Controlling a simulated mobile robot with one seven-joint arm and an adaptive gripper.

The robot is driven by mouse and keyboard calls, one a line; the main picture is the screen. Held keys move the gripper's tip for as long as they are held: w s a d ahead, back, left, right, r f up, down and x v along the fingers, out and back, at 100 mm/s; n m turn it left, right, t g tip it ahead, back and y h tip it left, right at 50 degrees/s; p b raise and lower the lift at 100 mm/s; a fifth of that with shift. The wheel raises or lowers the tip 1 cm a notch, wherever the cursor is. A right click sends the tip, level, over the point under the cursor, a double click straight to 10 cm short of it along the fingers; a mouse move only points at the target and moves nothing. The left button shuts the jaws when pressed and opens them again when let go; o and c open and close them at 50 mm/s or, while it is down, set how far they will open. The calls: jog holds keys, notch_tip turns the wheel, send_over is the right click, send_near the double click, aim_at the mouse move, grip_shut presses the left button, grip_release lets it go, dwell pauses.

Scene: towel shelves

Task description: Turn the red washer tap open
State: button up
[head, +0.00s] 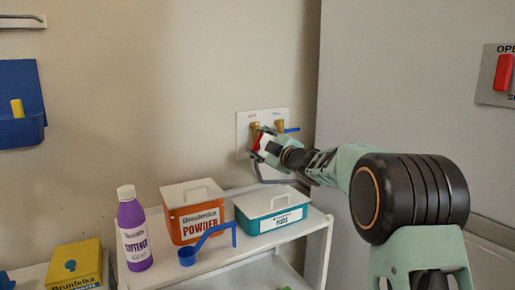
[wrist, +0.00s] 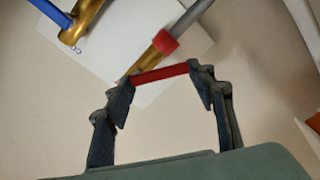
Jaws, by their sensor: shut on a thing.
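The red washer tap has a brass body (head: 255,129) on the left of a white wall plate (head: 243,120). In the wrist view its red lever (wrist: 160,73) lies crosswise between my two fingers. My gripper (wrist: 162,82) is shut on this lever, one finger at each end. In the head view my gripper (head: 266,146) is at the plate and hides part of the tap. A red collar (wrist: 165,42) and a grey hose (wrist: 192,17) show beyond the lever.
A second brass tap (wrist: 73,30) with a blue lever (head: 291,130) sits close beside it on the plate. Below is a white shelf (head: 318,222) with a powder box (head: 190,222), a teal pods box (head: 262,220), a blue scoop (head: 187,257) and a purple softener bottle (head: 134,235).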

jog(key=n, duration=0.1)
jog(key=n+b, duration=0.1)
jog(key=f+n+b, duration=0.1)
jog(key=n, duration=0.1)
jog(key=shift+w+d, duration=0.2)
jog(key=shift+d, duration=0.05)
jog(key=shift+w+d+n+b, duration=0.1)
jog(key=shift+d+n+b, duration=0.1)
jog(key=shift+n+b, duration=0.75)
jog(key=shift+n, duration=0.35)
jog(key=o, duration=1.1)
jog(key=shift+o, duration=0.2)
jog(key=shift+d, duration=0.1)
jog(key=shift+r, duration=0.1)
jog(key=v, duration=1.2)
